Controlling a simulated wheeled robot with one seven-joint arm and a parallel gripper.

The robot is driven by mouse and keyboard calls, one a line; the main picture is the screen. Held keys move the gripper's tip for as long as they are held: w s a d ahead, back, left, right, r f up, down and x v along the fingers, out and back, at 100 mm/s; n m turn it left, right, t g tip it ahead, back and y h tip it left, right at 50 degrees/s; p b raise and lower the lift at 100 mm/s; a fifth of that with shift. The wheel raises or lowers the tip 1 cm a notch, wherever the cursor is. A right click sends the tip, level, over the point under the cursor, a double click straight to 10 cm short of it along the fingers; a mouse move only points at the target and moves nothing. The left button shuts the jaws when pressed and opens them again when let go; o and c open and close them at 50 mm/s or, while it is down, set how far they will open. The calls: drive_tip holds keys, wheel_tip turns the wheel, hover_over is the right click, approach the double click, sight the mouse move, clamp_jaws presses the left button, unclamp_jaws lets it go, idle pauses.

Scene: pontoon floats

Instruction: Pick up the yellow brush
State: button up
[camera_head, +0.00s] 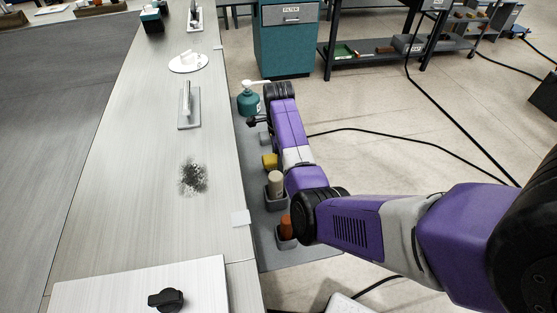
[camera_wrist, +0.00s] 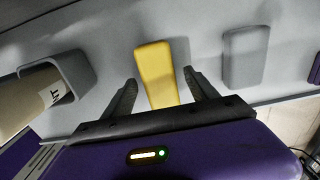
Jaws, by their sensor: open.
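The yellow brush (camera_wrist: 157,72) shows in the wrist view as a plain yellow block on a grey surface. My gripper (camera_wrist: 159,79) is open, with one dark finger on each side of the brush. Gaps show between the fingers and the brush, and its near end reaches down toward the gripper's palm. In the head view the yellow brush (camera_head: 269,161) is on the grey shelf beside the long counter, partly hidden by my purple arm. My fingers are hard to make out there.
In the wrist view, a grey holder with a beige bottle (camera_wrist: 27,105) is left of the brush, and a grey block (camera_wrist: 245,55) is right. In the head view, an orange-brown item (camera_head: 286,228) and a teal pump bottle (camera_head: 248,102) share the shelf. The counter (camera_head: 130,190) runs alongside.

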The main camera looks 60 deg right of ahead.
clamp_jaws()
idle(0.3)
wheel_tip(320, 180, up, 8)
drive_tip(key=shift+r+b, duration=0.25)
drive_tip(key=shift+b, duration=0.15)
wheel_tip(320, 180, up, 12)
drive_tip(key=p, duration=0.7)
drive_tip(key=shift+f, duration=0.25)
